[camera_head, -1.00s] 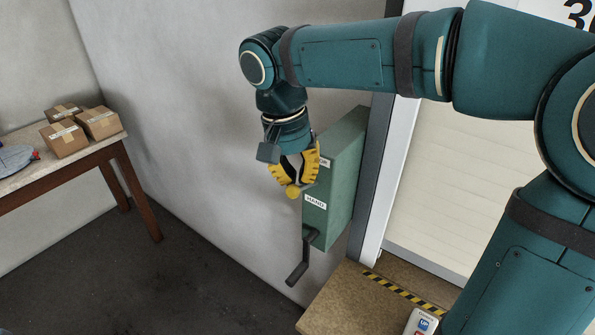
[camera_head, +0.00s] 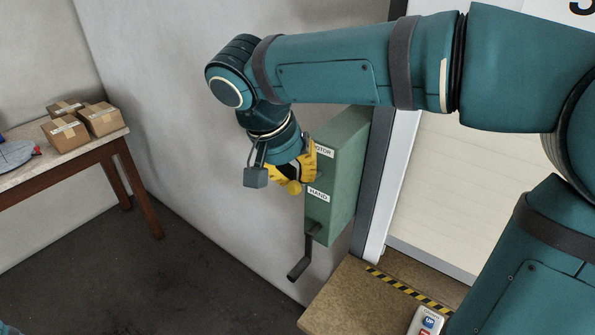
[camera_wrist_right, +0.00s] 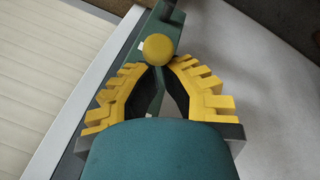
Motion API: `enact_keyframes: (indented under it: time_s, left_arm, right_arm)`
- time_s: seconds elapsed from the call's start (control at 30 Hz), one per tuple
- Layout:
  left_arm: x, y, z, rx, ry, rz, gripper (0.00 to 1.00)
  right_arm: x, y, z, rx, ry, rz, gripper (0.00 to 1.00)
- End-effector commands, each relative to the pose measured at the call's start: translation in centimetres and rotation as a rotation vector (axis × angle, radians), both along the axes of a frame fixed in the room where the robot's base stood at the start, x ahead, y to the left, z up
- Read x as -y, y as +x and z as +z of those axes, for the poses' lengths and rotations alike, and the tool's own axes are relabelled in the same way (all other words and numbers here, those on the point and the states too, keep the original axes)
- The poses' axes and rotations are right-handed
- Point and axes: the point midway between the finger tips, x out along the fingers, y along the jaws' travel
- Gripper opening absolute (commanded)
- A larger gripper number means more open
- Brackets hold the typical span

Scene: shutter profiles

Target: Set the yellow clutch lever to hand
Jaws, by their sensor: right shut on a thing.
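The yellow clutch lever's round knob (camera_head: 294,188) sticks out from the green drive box (camera_head: 345,180) on the wall. It sits left of the HAND label (camera_head: 318,195) and below the MOTOR label (camera_head: 323,150). My right gripper (camera_head: 299,177), with yellow fingers, is shut on the lever. In the right wrist view the knob (camera_wrist_right: 158,48) shows just beyond the closed fingertips (camera_wrist_right: 161,63). The fingers hide the lever's shaft. My left gripper is not in view.
A dark crank handle (camera_head: 304,258) hangs below the box. A wooden ledge (camera_head: 340,300) with a striped edge and a button control (camera_head: 427,320) lies below. A pale shutter (camera_head: 440,190) stands at the right. A table (camera_head: 60,170) with several cartons stands at the left.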

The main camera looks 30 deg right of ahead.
Motion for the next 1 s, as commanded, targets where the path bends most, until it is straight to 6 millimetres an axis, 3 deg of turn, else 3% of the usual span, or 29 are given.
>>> enact_keyframes:
  time_s: [0.17, 1.0]
  left_arm:
    - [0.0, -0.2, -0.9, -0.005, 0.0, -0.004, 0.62]
    - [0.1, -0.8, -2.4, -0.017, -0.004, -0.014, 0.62]
  right_arm:
    - [-0.3, -0.1, -0.6, 0.027, -0.063, 0.002, 0.0]
    - [-0.7, -0.3, -2.1, 0.024, -0.059, -0.001, 0.0]
